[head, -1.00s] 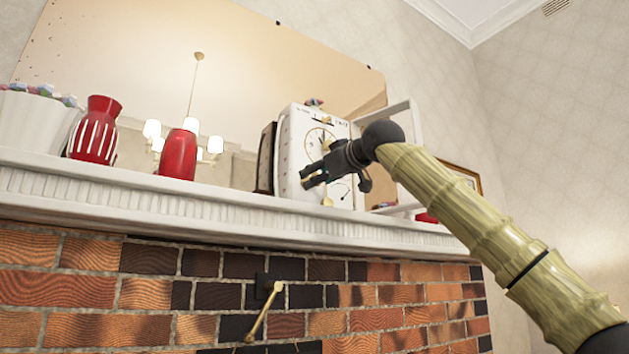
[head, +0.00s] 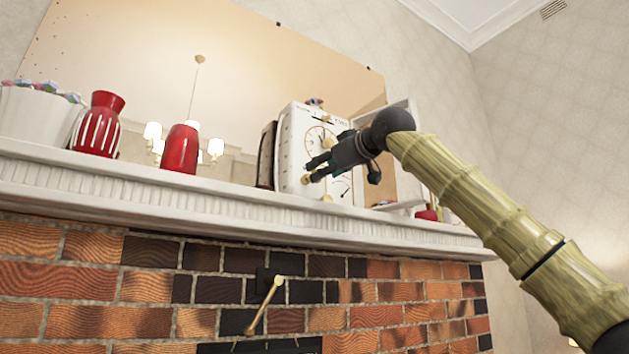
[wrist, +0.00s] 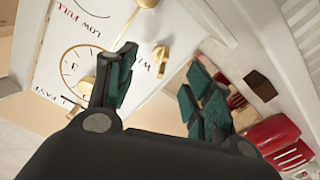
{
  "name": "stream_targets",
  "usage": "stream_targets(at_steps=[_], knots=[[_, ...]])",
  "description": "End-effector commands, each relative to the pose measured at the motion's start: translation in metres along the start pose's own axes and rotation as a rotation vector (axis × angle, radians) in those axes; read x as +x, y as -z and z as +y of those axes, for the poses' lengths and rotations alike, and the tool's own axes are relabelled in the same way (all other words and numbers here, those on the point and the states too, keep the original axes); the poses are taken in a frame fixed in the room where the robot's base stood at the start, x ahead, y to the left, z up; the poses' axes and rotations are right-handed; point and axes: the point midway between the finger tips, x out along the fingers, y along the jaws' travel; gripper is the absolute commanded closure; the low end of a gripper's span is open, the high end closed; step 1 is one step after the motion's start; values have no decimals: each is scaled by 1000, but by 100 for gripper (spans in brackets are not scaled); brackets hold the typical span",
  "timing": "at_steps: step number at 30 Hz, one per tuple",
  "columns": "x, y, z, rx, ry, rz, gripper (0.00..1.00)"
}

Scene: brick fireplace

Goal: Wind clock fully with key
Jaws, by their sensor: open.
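A white clock (head: 290,150) with a round dial and brass fittings stands on the mantel. My gripper (head: 313,171) is open and empty in front of its face, covering part of it. In the wrist view the clock face (wrist: 48,55) appears turned, with a dial and "LOW FULL" and "WIND" lettering. A brass key-like piece (wrist: 160,58) sits by "WIND", beyond the gap between my gripper's fingers (wrist: 158,86). The fingers look apart from it. Another brass piece (wrist: 83,88) is at the dial, partly behind the left finger.
The white mantel (head: 150,190) carries a red striped vase (head: 98,124), a plain red vase (head: 179,150) and a white pot (head: 35,118) at left. A dark object (head: 267,155) stands close beside the clock. A brass lever (head: 264,305) sticks out from the bricks below.

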Motion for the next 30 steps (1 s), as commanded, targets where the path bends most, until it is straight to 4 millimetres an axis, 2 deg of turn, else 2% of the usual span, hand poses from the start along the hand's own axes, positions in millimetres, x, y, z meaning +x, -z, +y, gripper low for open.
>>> stream_targets(at_steps=[24, 30], knots=[[-38, 0, 0, -1, -1, 1, 48], [-40, 0, 0, -1, 0, 1, 48]])
